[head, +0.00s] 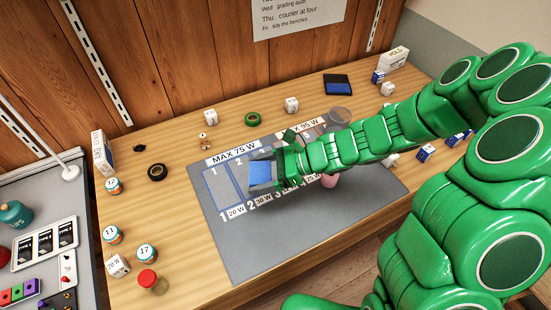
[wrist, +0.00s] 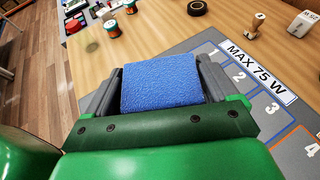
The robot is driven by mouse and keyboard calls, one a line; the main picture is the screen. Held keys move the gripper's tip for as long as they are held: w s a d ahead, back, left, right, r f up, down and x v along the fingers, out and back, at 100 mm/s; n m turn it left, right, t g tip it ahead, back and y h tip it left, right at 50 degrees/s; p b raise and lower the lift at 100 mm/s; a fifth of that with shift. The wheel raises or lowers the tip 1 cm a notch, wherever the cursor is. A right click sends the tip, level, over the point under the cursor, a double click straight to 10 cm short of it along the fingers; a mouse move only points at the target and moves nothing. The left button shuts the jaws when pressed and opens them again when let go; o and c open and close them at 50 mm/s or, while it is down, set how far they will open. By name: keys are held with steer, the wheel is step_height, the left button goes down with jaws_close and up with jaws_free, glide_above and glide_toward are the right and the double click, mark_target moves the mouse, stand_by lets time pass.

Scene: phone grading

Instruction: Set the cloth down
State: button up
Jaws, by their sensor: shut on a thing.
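A blue cloth (wrist: 160,82) is held between the two grey fingers of my gripper (wrist: 158,90) in the wrist view. In the head view the blue cloth (head: 261,172) shows at the end of my green arm, over the left part of the grey mat (head: 245,255). My gripper (head: 262,178) is shut on it. The cloth appears to be above the mat, near the slots numbered 1 and 2; I cannot tell the exact height. The arm hides part of the mat's middle.
Labelled jars stand at the table's left, among them jar 17 (head: 147,252) and jar 11 (head: 112,235). A dark blue-topped tray (head: 337,84) is at the back. The mat's front left is clear.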

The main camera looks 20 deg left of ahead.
steer(key=w+d+m+t, duration=0.4)
steer(key=w+d+t, duration=0.1)
steer(key=w+d, duration=0.1)
steer(key=shift+y, duration=0.4)
steer(key=w+a+f, duration=0.2)
steer(key=w, duration=0.1)
steer(key=w+a+f, duration=0.2)
steer(key=w+f, duration=0.1)
steer(key=w, duration=0.1)
steer(key=w+a+f, duration=0.2)
steer(key=w, duration=0.1)
steer(key=shift+w+a+f, duration=0.15)
steer(key=shift+w+f, duration=0.2)
steer(key=shift+w+a+f, duration=0.2)
steer(key=shift+w+f, duration=0.1)
steer(key=shift+f, duration=0.15)
steer(key=shift+w+a+f, duration=0.15)
steer(key=shift+w+f, duration=0.1)
steer(key=shift+f, duration=1.6)
steer(key=o, duration=0.8)
steer(key=shift+f, duration=0.1)
